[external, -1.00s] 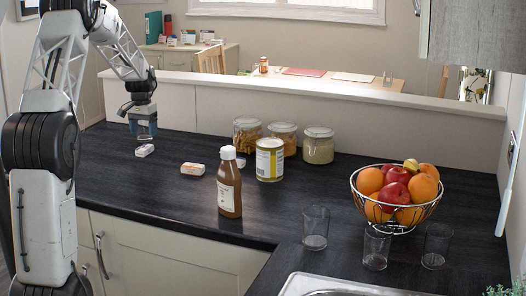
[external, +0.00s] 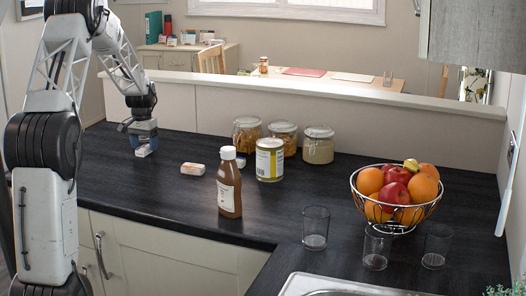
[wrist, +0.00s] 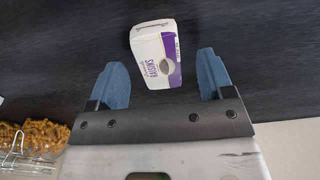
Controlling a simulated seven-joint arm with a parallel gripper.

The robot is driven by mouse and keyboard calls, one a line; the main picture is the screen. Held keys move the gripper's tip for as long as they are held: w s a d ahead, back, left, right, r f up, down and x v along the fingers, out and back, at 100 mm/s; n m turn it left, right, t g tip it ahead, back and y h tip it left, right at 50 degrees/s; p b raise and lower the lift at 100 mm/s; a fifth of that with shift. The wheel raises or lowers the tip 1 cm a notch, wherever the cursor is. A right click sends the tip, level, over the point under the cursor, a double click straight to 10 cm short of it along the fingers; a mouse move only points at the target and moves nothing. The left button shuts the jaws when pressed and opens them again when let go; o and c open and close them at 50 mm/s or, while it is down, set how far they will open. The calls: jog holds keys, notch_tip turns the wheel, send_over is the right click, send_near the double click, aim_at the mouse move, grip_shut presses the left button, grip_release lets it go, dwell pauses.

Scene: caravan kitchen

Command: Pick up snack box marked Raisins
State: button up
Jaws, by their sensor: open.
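The snack box marked Raisins (wrist: 157,55) is white with a purple panel and lies on the dark counter. In the wrist view it sits between and just beyond the two blue fingertips, with gaps on both sides. My gripper (wrist: 165,80) is open and empty. In the external view my gripper (external: 142,142) is low over the counter at the left, with the raisins box (external: 143,151) right under it and partly covered. A second small box (external: 193,169), white and orange, lies to the right on the counter.
A brown sauce bottle (external: 229,184), a tin (external: 269,160) and several glass jars (external: 318,146) stand to the right. A wire fruit bowl (external: 397,212) and glasses (external: 316,228) are farther right. A low wall (external: 300,97) runs behind the counter.

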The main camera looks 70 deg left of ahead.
aim_at(145, 147)
jog(key=shift+f, duration=0.45)
jog(key=c, duration=1)
jog(key=shift+r, duration=0.1)
notch_tip(145, 147, up, 10)
dwell(0.4)
dwell(0.5)
